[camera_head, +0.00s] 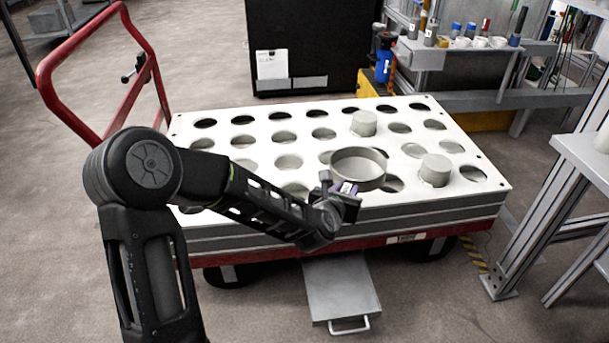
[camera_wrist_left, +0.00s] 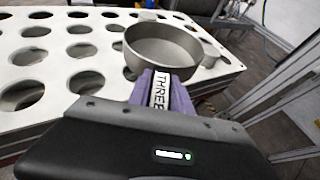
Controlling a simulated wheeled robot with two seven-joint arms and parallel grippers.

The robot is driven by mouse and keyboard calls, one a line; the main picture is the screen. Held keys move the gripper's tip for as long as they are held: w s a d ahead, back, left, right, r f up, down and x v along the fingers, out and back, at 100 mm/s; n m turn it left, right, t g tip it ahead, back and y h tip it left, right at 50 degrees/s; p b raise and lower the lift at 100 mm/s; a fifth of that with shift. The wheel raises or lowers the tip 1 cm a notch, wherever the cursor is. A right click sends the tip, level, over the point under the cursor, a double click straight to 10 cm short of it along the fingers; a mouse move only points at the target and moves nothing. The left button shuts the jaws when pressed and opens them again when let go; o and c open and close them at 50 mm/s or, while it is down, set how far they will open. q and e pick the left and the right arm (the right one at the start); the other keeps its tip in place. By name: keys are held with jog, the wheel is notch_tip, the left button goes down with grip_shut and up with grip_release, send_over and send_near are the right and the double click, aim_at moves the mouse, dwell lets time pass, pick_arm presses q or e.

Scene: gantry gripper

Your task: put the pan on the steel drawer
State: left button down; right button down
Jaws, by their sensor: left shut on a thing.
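The pan (camera_head: 360,167) is a round grey metal dish with an open top. It is at the near edge of the white holed trolley top in the head view, and it fills the top middle of the left wrist view (camera_wrist_left: 165,50). My left gripper (camera_head: 345,190) is shut on the pan's near side, its purple fingers (camera_wrist_left: 170,92) against the pan. The pan looks level; I cannot tell whether it touches the white top. The steel drawer (camera_head: 342,287) is a flat grey plate with a handle, low in front of the trolley. My right gripper is not in view.
The trolley's white top (camera_head: 260,115) has rows of round holes and some grey cylinders (camera_head: 435,170). A red handle frame (camera_head: 75,45) rises at left. A metal frame (camera_head: 535,225) stands at right. Floor around the drawer is clear.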

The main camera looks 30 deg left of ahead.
pick_arm(q)
jog(key=shift+m+h, duration=0.6)
jog(key=shift+h, duration=0.1)
jog(key=d, duration=0.1)
jog(key=s+d, duration=0.1)
jog(key=d, duration=0.2)
jog(key=shift+s+d+r, duration=0.15)
jog(key=shift+s+r, duration=0.25)
jog(key=shift+r, duration=0.1)
